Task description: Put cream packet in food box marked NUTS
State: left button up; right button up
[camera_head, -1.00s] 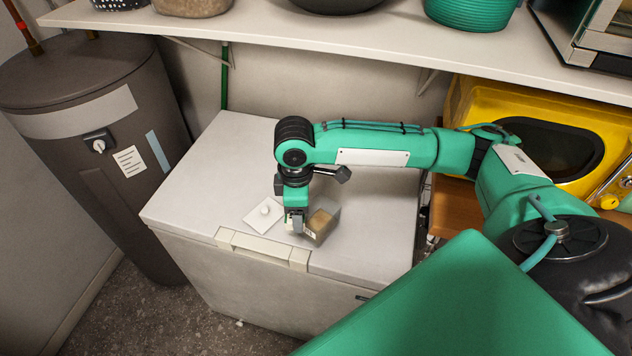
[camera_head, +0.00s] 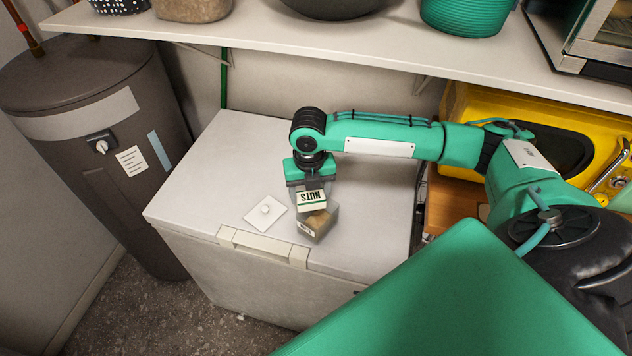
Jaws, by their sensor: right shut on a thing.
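My right gripper (camera_head: 310,184) points down over the chest freezer's lid and is shut on the cream packet (camera_head: 312,202), whose face shows dark letters reading NUTS. The food box (camera_head: 320,225) is a small open-topped, brownish see-through box standing on the freezer, with a small pale label low on its left front side. The packet is just above and behind the box's left part in the picture and overlaps it; I cannot tell whether they touch. A white square lid with a round knob (camera_head: 265,211) lies on the freezer left of the box. My left gripper is not in view.
The white chest freezer (camera_head: 210,180) has free room on its top around the box. A shelf (camera_head: 330,40) with baskets and a bowl runs above the back. A grey tank (camera_head: 95,150) stands left, and a yellow appliance (camera_head: 475,105) stands right.

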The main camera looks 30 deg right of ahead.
jog(key=n, duration=0.1)
jog(key=d+n, duration=0.1)
jog(key=n, duration=0.3)
jog(key=shift+w+d+p, duration=0.3)
jog(key=shift+w+p, duration=0.05)
jog(key=shift+w+d+f+n+b, duration=0.1)
jog(key=shift+d+f+n+b, duration=0.1)
jog(key=shift+f+n+b, duration=0.9)
jog(key=shift+w+d+f+n+b, duration=0.15)
jog(key=shift+f+n+b, duration=0.25)
jog(key=shift+f+b, duration=1.35)
jog(key=shift+s, duration=0.1)
jog(key=o, duration=1.1)
jog(key=shift+c, duration=0.2)
notch_tip(320, 180, up, 14)
jog(key=b, duration=0.2)
jog(key=shift+f, duration=0.15)
